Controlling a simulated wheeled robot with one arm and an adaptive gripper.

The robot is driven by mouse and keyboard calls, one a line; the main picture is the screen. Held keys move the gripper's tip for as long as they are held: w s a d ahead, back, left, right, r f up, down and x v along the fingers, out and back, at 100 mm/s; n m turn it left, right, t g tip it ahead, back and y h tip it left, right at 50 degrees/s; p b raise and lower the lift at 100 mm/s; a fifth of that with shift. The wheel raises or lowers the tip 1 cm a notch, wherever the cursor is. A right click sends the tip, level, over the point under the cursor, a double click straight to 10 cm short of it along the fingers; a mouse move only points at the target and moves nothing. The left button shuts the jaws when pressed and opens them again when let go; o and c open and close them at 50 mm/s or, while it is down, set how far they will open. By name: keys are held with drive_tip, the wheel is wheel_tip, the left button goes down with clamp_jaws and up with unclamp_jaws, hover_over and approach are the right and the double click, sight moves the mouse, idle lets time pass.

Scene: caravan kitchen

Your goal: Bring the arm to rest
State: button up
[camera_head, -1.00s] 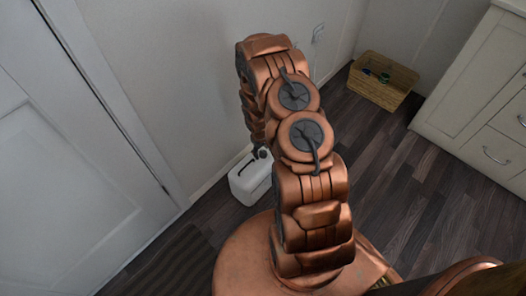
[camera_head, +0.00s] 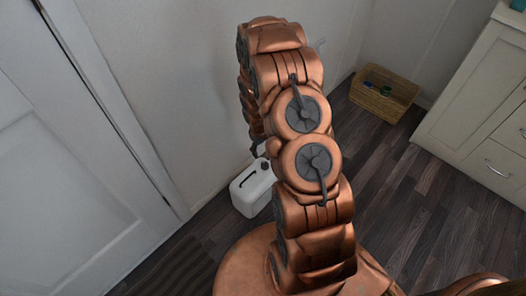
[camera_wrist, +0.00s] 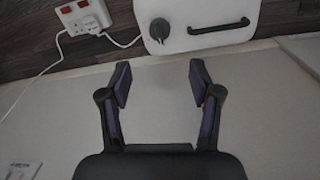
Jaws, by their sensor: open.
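My gripper (camera_wrist: 158,83) shows in the wrist view with its two dark fingers spread apart and nothing between them. In the head view my copper arm rises and folds over, and it hides most of the gripper; only a dark tip shows just above a white canister (camera_head: 246,198). The canister stands on the floor by the wall. In the wrist view the canister (camera_wrist: 190,42), with its dark cap and black handle, lies beyond the fingertips, apart from them.
A wicker basket (camera_head: 380,102) with small items stands on the floor near a white drawer cabinet (camera_head: 476,118). A pale door (camera_head: 70,170) is at the left, with a dark mat (camera_head: 170,272) below. A white socket block (camera_wrist: 84,16) with cables shows in the wrist view.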

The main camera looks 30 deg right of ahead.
drive_tip(key=shift+r, duration=0.15)
idle(0.4)
drive_tip(key=s+a+r+p, duration=0.3)
drive_tip(key=r+p, duration=0.1)
drive_tip(key=r, duration=0.8)
drive_tip(key=s+a+r+p, duration=0.2)
drive_tip(key=a+r+p, duration=0.15)
drive_tip(key=r, duration=0.75)
drive_tip(key=s+a+r+p, duration=0.25)
drive_tip(key=r+p, duration=0.25)
drive_tip(key=r, duration=0.7)
drive_tip(key=s+a+r+p, duration=0.3)
drive_tip(key=s+r+p, duration=0.1)
drive_tip(key=s+r, duration=0.3)
drive_tip(key=s+a+r+g+p, duration=0.1)
drive_tip(key=s+a+r+p, duration=0.2)
drive_tip(key=s+r+p, duration=0.2)
drive_tip(key=s+a+r+y+p, duration=0.1)
drive_tip(key=s+a+r+p, duration=0.3)
drive_tip(key=s+r, duration=0.7)
drive_tip(key=shift+r+m+g, duration=0.3)
drive_tip(key=shift+r+g, duration=0.1)
drive_tip(key=shift+r, duration=1.6)
